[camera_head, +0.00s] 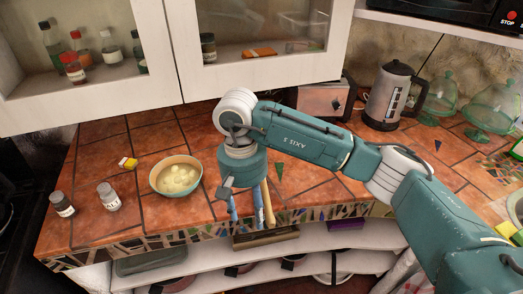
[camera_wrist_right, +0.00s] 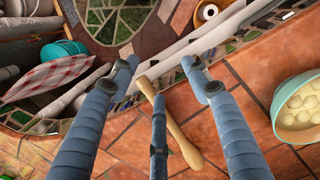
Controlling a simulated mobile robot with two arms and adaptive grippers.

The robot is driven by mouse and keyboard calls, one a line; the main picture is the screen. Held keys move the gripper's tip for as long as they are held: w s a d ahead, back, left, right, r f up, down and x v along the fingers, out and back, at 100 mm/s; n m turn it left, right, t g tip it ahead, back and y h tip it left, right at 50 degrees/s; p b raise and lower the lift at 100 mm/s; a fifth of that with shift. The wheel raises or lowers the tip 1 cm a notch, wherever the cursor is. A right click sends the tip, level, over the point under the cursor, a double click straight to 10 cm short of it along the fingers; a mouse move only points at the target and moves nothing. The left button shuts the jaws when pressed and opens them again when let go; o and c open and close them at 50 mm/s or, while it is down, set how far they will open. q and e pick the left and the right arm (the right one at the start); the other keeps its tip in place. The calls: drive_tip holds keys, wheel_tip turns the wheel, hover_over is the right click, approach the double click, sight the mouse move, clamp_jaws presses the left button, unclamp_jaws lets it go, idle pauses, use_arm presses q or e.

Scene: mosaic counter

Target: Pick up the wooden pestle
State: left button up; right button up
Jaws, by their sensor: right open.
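The wooden pestle (camera_wrist_right: 176,128) lies on the orange tiles near the counter's front edge, slanting across the right wrist view. In the head view it shows as a light wooden strip (camera_head: 267,204) beside the blue fingers, partly hidden by my right gripper (camera_head: 249,218). In the right wrist view my right gripper (camera_wrist_right: 160,68) is open, with its two long blue fingers spread on either side of the pestle and a third finger in the middle, overlapping it in the picture. I cannot tell whether any finger touches it. My left gripper is not in view.
A teal-rimmed bowl (camera_head: 156,180) of pale round pieces stands left of the gripper. Two small shakers (camera_head: 110,197) and a yellow item (camera_head: 128,163) are farther left. A kettle (camera_head: 392,95), metal box (camera_head: 325,101) and glass domes (camera_head: 496,108) stand behind. Cabinets overhang the back; a shelf (camera_head: 180,265) lies below.

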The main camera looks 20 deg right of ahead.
drive_tip(key=w+d+r+h, duration=0.2)
drive_tip(key=w+d+r, duration=0.1)
drive_tip(key=d+r, duration=0.1)
drive_tip(key=p, duration=0.2)
hover_over(271, 210)
drive_tip(key=a, duration=0.1)
drive_tip(key=shift+t, duration=0.4)
drive_tip(key=f, duration=0.5)
drive_tip(key=shift+s+a, duration=0.15)
drive_tip(key=shift+s, duration=0.15)
drive_tip(key=p+x, duration=0.2)
drive_tip(key=x, duration=0.1)
drive_tip(key=p+x, duration=0.1)
drive_tip(key=x, duration=0.1)
drive_tip(key=shift+w+a+f+p, duration=0.1)
drive_tip(key=shift+w+f+p, duration=0.15)
drive_tip(key=shift+w+p, duration=0.1)
drive_tip(key=shift+f, duration=0.25)
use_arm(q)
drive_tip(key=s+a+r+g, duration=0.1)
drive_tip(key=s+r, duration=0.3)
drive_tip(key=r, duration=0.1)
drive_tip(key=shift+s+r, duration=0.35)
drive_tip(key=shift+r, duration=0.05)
use_arm(e)
clamp_jaws()
